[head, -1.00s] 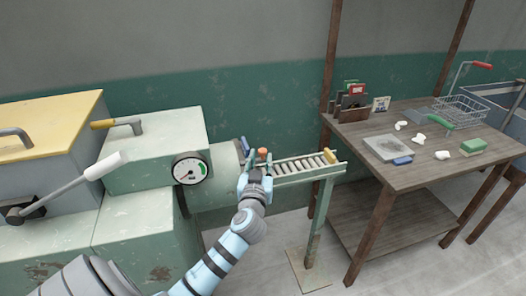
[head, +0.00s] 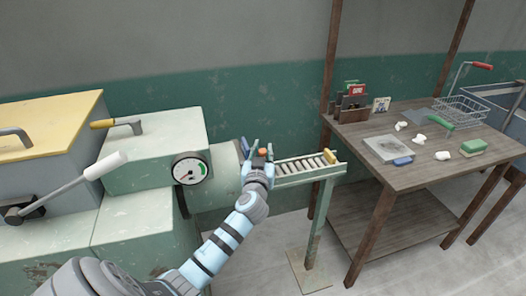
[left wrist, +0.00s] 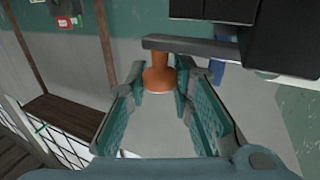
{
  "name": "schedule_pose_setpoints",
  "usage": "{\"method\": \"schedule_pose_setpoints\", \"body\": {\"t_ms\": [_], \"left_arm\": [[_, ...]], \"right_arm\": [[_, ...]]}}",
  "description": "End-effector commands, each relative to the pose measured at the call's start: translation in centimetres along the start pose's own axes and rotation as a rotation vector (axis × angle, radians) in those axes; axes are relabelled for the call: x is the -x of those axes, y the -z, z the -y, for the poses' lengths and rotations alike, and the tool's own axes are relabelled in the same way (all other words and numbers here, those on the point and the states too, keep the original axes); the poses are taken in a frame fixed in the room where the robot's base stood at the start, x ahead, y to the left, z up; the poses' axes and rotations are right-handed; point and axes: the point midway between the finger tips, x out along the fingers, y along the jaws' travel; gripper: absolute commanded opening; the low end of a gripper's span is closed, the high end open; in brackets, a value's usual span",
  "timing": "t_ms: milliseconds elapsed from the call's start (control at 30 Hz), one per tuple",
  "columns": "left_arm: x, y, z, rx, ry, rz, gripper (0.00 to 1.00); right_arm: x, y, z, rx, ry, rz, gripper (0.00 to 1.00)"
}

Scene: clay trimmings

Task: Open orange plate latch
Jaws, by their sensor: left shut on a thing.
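The orange latch (head: 262,152) shows as a small orange knob at the right end of the pale green machine (head: 150,160), beside the roller track. In the left wrist view the orange knob (left wrist: 158,78) stands between the two teal finger pads, with a grey bar across its top. My left gripper (head: 257,156) is shut on this knob; its fingers hide part of it in the head view. It also fills the lower part of the left wrist view (left wrist: 160,85). My right gripper is in neither view.
A roller track (head: 300,165) on a green stand runs right from the machine. A round gauge (head: 189,168) and a white-gripped lever (head: 105,166) are at left. A wooden table (head: 410,185) with white lumps and a wire basket (head: 463,112) stands at right.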

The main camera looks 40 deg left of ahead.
Motion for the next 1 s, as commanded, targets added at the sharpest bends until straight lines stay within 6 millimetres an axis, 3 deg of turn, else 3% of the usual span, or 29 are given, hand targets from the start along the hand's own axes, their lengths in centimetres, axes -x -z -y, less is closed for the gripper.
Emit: {"method": "schedule_pose_setpoints", "body": {"t_ms": [200, 433, 467, 500, 833, 1000], "left_arm": [[0.8, 0.1, -0.2, -0.004, -0.129, 0.0, 0.0], [0.9, 0.0, -0.3, 0.001, -0.14, 0.0, 0.0], [0.9, 0.0, -0.3, 0.001, -0.139, 0.0, 0.24], [0.9, 0.0, -0.3, 0.001, -0.139, 0.0, 0.29], [1.2, 0.0, -0.2, 0.0, -0.139, 0.0, 0.29], [4.5, -0.1, 0.2, -0.001, -0.141, 0.001, 0.29]], "right_arm": [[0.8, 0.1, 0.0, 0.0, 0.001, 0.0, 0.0], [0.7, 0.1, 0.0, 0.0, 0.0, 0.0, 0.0], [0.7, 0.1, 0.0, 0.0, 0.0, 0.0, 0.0], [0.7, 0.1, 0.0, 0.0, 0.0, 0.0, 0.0], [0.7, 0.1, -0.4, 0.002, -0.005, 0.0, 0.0], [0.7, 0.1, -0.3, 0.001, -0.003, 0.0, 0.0]]}}
